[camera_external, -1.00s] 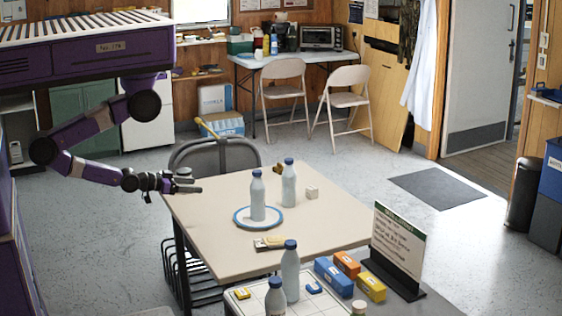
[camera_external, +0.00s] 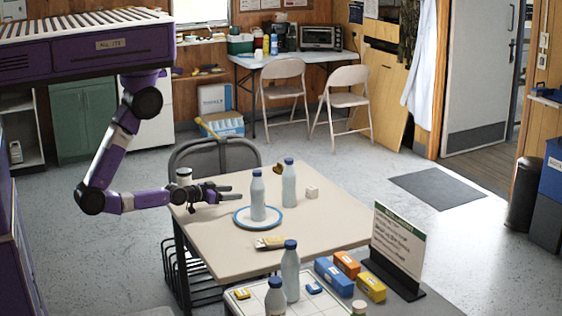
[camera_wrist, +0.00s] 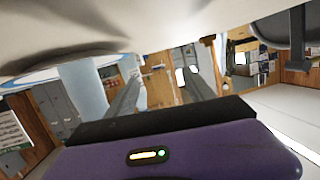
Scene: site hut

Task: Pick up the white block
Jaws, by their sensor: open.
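The small white block (camera_external: 312,193) sits on the beige table (camera_external: 215,240), right of the farther of two pale bottles. My gripper (camera_external: 228,193) is low over the table's left part, its open fingers pointing right, with nothing between them. It is left of the block and well apart from it, with both bottles between or near that line. The wrist view shows my open fingers (camera_wrist: 163,75) and, upside down, one bottle (camera_wrist: 83,88) and the plate (camera_wrist: 50,76). I cannot make out the block there.
The nearer bottle (camera_external: 258,198) stands on a blue-rimmed plate (camera_external: 240,224), close to my fingertips. The farther bottle (camera_external: 289,189) stands beside the block. A brown item (camera_external: 278,168) lies behind it. A white-topped jar (camera_external: 183,177) is by my wrist. The table's right part is clear.

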